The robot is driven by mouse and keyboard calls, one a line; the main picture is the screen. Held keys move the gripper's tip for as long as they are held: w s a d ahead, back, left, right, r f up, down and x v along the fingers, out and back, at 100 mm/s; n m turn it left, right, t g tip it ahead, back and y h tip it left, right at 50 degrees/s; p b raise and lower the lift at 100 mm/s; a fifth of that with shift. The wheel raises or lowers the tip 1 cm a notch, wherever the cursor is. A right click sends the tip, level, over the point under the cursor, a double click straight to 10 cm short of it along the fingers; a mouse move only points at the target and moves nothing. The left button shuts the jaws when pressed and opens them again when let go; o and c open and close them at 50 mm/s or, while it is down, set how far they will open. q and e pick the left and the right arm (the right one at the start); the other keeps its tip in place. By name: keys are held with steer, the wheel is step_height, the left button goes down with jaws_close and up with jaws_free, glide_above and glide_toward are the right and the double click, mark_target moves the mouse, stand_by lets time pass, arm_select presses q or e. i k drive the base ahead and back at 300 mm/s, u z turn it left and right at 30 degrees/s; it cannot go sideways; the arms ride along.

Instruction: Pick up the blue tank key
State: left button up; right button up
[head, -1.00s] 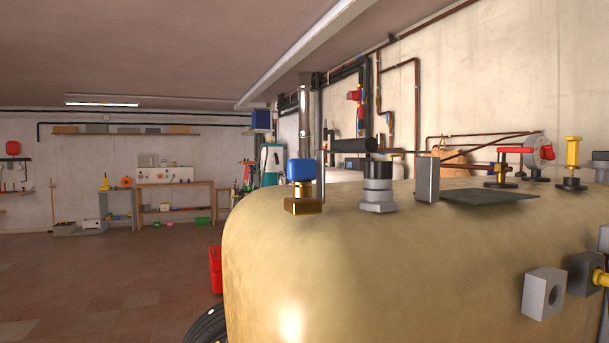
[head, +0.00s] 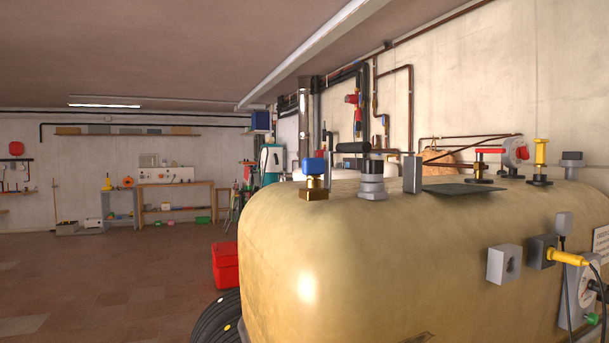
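A blue piece (head: 314,167), which looks like the blue tank key, sits on top of a brass fitting (head: 313,190). The fitting stands upright on the left end of the top of the large tan tank (head: 400,240). The blue piece appears seated on the fitting, with nothing else touching it. Neither of my grippers is in view.
Beside it on the tank top stand a grey and black fitting (head: 372,178), a grey block (head: 412,174), a red-handled valve (head: 488,163) and a yellow fitting (head: 540,162). A red box (head: 226,264) and black tire (head: 218,320) are left of the tank. Open floor lies further left.

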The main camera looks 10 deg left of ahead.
mark_target(312, 166)
steer(key=u, duration=0.65)
steer(key=i, duration=0.45)
steer(key=u, duration=0.2)
